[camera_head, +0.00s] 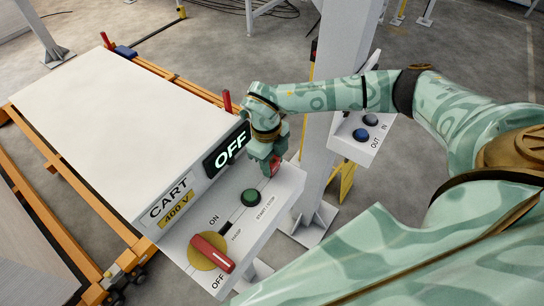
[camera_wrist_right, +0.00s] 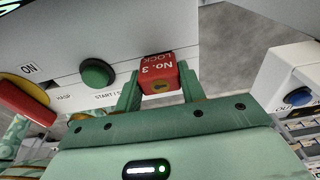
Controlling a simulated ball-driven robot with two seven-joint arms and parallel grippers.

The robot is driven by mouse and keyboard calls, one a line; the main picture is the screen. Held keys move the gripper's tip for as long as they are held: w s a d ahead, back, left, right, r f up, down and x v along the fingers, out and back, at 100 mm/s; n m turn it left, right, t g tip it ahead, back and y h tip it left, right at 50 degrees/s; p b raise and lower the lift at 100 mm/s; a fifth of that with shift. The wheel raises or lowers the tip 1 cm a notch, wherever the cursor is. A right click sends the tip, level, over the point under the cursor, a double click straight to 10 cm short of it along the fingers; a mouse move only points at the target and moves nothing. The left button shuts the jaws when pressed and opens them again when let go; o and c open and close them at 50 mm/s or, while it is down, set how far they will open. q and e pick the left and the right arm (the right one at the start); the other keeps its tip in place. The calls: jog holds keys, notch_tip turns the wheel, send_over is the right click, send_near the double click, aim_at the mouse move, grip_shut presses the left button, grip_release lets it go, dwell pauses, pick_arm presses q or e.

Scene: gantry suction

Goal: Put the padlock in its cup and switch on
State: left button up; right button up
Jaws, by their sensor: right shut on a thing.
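In the right wrist view the padlock (camera_wrist_right: 158,68), marked "No. 3 LOCK", sits between the green fingers (camera_wrist_right: 160,90). It looks close to the panel edge; whether it touches is unclear. The red switch handle (camera_head: 212,252) lies on a yellow disc on the panel, by the OFF label. The display (camera_head: 227,149) reads OFF. I cannot make out the padlock's cup. My left gripper is not in view.
A green start/stop button (camera_head: 251,197) and a slot marked HASP (camera_head: 237,218) are on the panel. A white post (camera_head: 321,160) stands close right of the gripper, with an OUT/IN button box (camera_head: 355,148). A large white slab (camera_head: 110,110) fills the left.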

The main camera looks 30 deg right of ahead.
jog(key=shift+f, duration=0.4)
jog(key=o, duration=1.1)
jog(key=shift+o, duration=0.2)
jog(key=shift+r, duration=0.1)
